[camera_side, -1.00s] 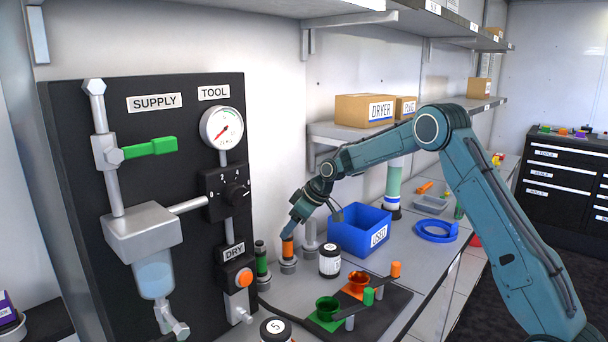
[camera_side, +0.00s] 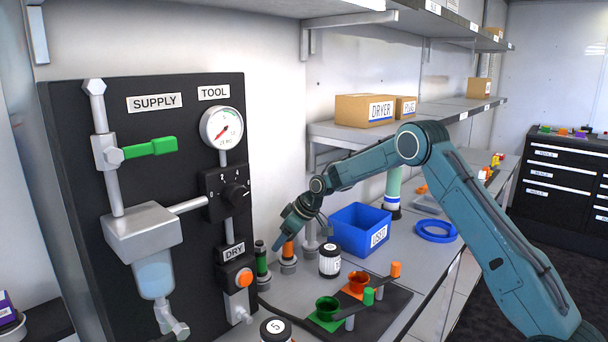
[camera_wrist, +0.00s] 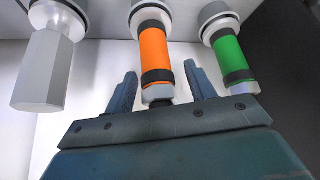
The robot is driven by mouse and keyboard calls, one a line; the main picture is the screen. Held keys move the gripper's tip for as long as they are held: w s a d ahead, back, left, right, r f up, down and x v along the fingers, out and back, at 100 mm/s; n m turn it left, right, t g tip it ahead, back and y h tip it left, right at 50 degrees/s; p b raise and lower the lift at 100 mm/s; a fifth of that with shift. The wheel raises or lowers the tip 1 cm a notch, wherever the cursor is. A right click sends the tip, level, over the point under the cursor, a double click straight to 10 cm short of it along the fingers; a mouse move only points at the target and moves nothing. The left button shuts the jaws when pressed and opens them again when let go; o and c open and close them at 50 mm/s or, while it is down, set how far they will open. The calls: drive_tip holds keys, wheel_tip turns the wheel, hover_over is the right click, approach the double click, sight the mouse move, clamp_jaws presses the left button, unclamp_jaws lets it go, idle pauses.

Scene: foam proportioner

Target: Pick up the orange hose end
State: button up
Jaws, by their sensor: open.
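The orange hose end (camera_side: 288,251) stands in a grey base on the bench, in front of the black panel. In the wrist view the orange hose end (camera_wrist: 153,55) has black bands and a metal tip, and it lies between my two open fingers. My gripper (camera_wrist: 159,88) has a finger on each side of it, with gaps visible on both sides. In the side view my gripper (camera_side: 281,243) is at the orange hose end, partly hiding it. The green hose end (camera_wrist: 230,57) is just to the right in the wrist view.
A bare grey fitting (camera_wrist: 50,65) stands left of the orange hose end in the wrist view. A labelled jar (camera_side: 330,261) and a blue bin (camera_side: 361,230) are close by. The supply panel (camera_side: 75,200) rises to the left. A shelf (camera_side: 340,135) overhangs behind.

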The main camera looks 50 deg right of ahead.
clamp_jaws()
drive_tip(key=shift+r, duration=0.15)
wheel_tip(320, 180, up, 20)
drive_tip(key=shift+f, duration=0.1)
idle(0.9)
idle(0.4)
